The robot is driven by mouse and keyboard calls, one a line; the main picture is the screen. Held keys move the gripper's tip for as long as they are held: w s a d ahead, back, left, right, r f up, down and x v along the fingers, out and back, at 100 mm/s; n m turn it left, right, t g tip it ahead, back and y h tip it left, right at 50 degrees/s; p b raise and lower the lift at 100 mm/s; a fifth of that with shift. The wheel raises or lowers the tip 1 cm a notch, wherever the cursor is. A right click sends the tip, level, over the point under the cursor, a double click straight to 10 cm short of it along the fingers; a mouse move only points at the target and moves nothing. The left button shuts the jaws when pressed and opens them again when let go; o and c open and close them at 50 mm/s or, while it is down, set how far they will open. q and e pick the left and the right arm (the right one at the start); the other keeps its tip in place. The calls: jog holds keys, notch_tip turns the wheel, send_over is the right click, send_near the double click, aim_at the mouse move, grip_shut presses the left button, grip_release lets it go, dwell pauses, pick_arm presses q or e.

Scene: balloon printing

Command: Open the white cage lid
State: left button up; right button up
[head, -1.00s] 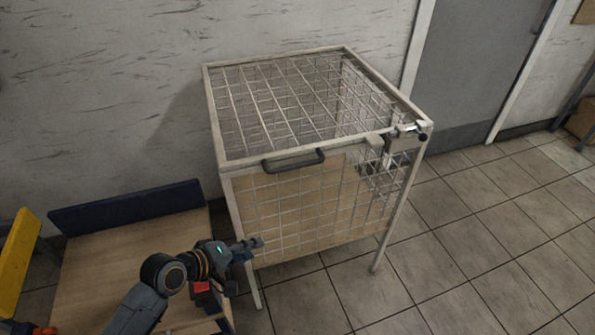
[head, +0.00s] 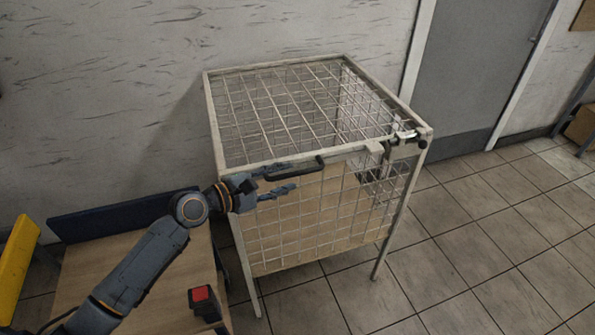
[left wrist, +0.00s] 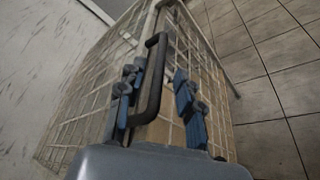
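The white wire-mesh cage (head: 387,225) stands on the tiled floor, and its lid (head: 280,105) lies flat and closed on top. A dark bar handle (head: 315,166) is on the lid's front edge. My left gripper (head: 284,180) is at the left part of this handle, level with the top front of the cage. In the left wrist view the handle (left wrist: 153,75) runs between the two spread blue-grey fingers (left wrist: 160,98), closer to the left one. The gripper looks open; contact cannot be told. My right gripper is not in view.
A small latch-like fitting (head: 405,137) is at the lid's front right corner. A wooden table (head: 90,272) with a blue back edge stands left of the cage, with a red-topped black object (head: 203,298) on it. Floor right of the cage is clear.

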aim_at(291, 176)
pick_arm(q)
jog(key=shift+x, duration=2.35)
grip_shut()
